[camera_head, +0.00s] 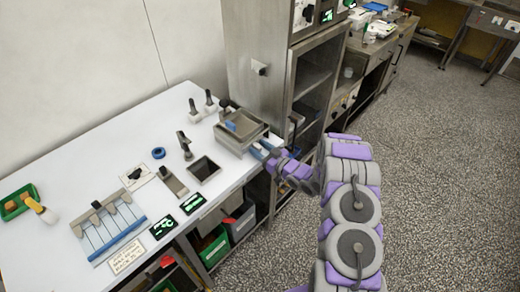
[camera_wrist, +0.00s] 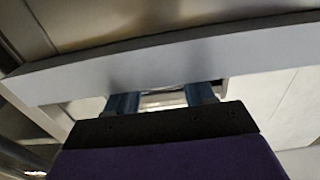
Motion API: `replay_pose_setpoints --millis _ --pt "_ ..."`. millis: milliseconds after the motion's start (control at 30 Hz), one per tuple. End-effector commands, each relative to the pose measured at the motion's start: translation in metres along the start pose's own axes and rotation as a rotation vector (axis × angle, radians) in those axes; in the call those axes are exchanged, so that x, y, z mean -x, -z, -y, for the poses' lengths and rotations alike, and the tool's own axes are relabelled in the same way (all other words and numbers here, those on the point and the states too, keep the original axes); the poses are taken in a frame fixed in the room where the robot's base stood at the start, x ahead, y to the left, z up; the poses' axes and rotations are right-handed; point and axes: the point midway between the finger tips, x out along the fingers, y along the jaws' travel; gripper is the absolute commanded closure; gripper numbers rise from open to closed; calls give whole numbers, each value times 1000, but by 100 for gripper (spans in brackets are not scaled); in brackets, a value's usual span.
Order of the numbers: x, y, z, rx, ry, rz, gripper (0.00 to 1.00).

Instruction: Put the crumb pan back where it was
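A square grey metal pan (camera_head: 241,128) with a small blue patch in it sits at the right end of the white bench, beside the steel cabinet; it looks like the crumb pan, but I cannot be sure. My gripper (camera_head: 263,149) is at the bench's right edge, just right of and below this pan. In the wrist view its two blue fingers (camera_wrist: 161,101) stand apart with a gap between them. A grey bar crosses in front and hides the fingertips. I see nothing clearly held, and cannot tell whether the fingers touch the pan.
The white bench (camera_head: 75,162) carries a dark square opening (camera_head: 204,169), a blue ring (camera_head: 158,153), a blue-striped panel (camera_head: 110,228) and a green tray (camera_head: 19,202). The tall steel cabinet (camera_head: 262,68) stands close behind my gripper. Open speckled floor (camera_head: 440,170) lies right.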

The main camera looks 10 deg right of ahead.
Motion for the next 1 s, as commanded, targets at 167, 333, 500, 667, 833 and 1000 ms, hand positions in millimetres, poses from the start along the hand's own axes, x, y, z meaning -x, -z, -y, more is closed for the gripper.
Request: replay_pose_setpoints --millis 167,333,500,667,833,1000 --pt "0 0 0 0 0 0 47" --pt "10 1 -1 0 -1 1 47" --pt "37 1 -2 1 -5 3 47" --pt "67 1 -2 -1 -4 1 47" --pt "94 1 -1 -1 -3 2 47" --pt "112 0 -1 1 -1 2 47"
